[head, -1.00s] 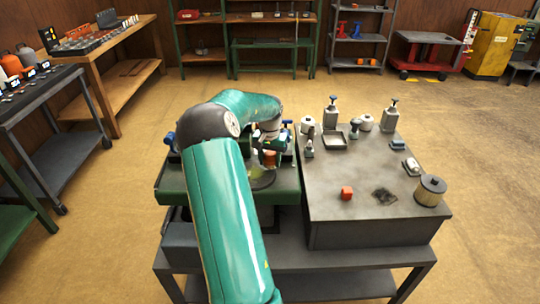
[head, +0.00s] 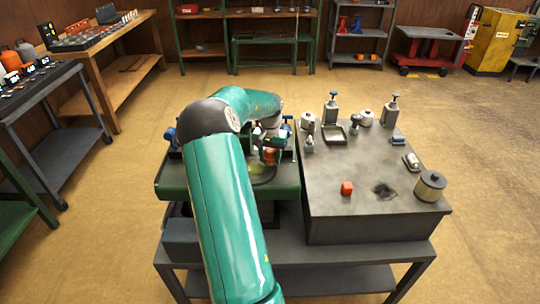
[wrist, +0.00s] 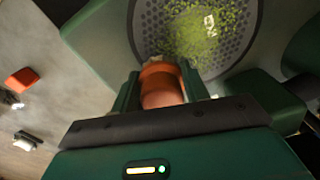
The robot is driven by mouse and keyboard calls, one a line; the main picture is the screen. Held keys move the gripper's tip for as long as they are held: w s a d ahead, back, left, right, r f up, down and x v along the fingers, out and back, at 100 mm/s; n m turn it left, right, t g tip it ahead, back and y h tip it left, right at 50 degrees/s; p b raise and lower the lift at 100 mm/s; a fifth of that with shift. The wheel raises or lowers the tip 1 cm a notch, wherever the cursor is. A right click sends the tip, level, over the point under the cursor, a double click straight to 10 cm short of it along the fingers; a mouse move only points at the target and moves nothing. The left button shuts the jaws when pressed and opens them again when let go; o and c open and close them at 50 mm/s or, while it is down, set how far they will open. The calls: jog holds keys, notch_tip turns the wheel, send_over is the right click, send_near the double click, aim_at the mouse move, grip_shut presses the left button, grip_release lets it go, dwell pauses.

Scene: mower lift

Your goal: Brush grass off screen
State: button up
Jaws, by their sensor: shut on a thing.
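The screen is a dark round perforated disc in the wrist view (wrist: 242,28), with yellow-green grass clippings (wrist: 190,38) spread over its middle. My gripper (wrist: 160,84) is shut on a brush with an orange handle (wrist: 162,88). The brush's pale bristle end lies at the near edge of the grass; whether it touches the screen I cannot tell. In the head view the orange brush (head: 269,155) is held over the screen (head: 262,176), which sits in the green lift stand (head: 284,190). My arm hides much of the stand.
On the grey bench (head: 320,208) to the right stand a red block (head: 347,188), a dark patch (head: 384,191), a round canister (head: 431,186) and several bottles at the back. The red block also shows in the wrist view (wrist: 22,79).

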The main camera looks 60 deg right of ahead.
jog(key=shift+f, duration=0.75)
